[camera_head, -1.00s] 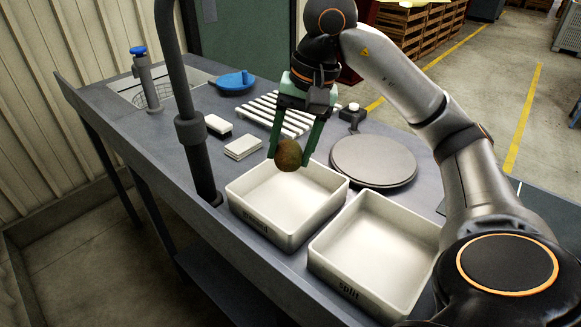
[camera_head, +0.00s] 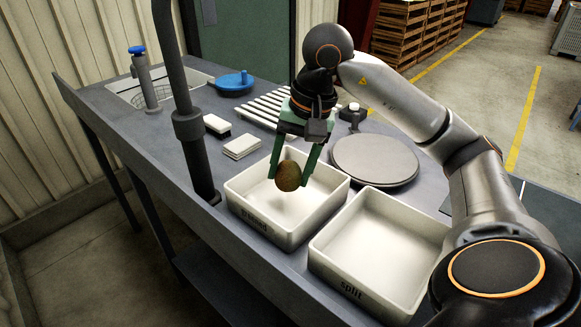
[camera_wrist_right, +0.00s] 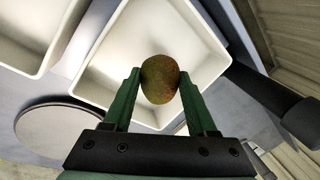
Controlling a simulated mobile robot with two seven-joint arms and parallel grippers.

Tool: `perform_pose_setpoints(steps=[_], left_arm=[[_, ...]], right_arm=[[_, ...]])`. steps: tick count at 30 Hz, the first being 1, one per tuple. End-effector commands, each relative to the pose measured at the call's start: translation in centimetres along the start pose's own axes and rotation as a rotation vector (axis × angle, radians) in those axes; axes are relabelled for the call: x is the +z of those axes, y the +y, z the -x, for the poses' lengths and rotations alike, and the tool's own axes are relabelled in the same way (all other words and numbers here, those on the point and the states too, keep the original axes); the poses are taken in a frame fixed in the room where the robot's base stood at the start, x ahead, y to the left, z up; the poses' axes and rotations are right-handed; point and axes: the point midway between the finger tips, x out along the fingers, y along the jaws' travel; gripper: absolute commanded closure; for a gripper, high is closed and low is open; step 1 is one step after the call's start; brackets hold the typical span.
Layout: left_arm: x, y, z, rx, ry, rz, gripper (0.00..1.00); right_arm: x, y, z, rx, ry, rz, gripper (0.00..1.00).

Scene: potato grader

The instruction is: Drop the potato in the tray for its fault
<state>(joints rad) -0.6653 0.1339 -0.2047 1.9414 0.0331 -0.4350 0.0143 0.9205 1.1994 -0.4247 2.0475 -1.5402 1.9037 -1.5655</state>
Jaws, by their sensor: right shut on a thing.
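The brown potato (camera_head: 288,176) is between the green fingers of my right gripper (camera_head: 289,179), which is shut on it. In the right wrist view the potato (camera_wrist_right: 160,80) has a greenish tint with reddish-brown patches. It hangs over the left white tray (camera_head: 262,222), whose front label is hard to read but seems to say "greened". Beside it on the right is a second white tray (camera_head: 345,283) labelled "split". Both trays look empty. The wrist view shows the gripper (camera_wrist_right: 159,78) above the left tray's floor. My left gripper is not in view.
A round grey plate (camera_head: 375,160) lies behind the trays. A white slatted rack (camera_head: 262,112), small white blocks (camera_head: 242,146) and a blue object (camera_head: 232,82) are farther back. A dark upright post (camera_head: 190,130) stands left of the left tray.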

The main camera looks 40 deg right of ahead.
Motion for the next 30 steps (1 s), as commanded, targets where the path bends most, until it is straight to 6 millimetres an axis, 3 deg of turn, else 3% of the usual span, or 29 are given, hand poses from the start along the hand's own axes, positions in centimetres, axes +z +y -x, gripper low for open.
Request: perform_pose_setpoints(steps=[5,6,13,23,27,30], left_arm=[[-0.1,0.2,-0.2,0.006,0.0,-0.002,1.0],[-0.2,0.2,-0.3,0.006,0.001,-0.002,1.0],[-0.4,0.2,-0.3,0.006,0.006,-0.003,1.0],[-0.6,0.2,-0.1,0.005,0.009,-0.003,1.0],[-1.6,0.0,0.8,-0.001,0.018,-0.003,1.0],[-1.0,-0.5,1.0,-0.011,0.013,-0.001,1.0]], right_arm=[[0.0,0.1,-0.3,0.0,0.001,0.0,1.0],[0.0,0.1,-0.3,0.0,0.0,0.0,0.4],[0.0,0.1,-0.3,0.0,0.0,0.0,0.14],[0.0,0.0,0.1,0.0,0.0,0.0,0.12],[0.0,-0.3,1.4,-0.001,0.0,0.0,0.12],[-0.1,-0.4,3.3,-0.007,0.004,0.001,0.12]])
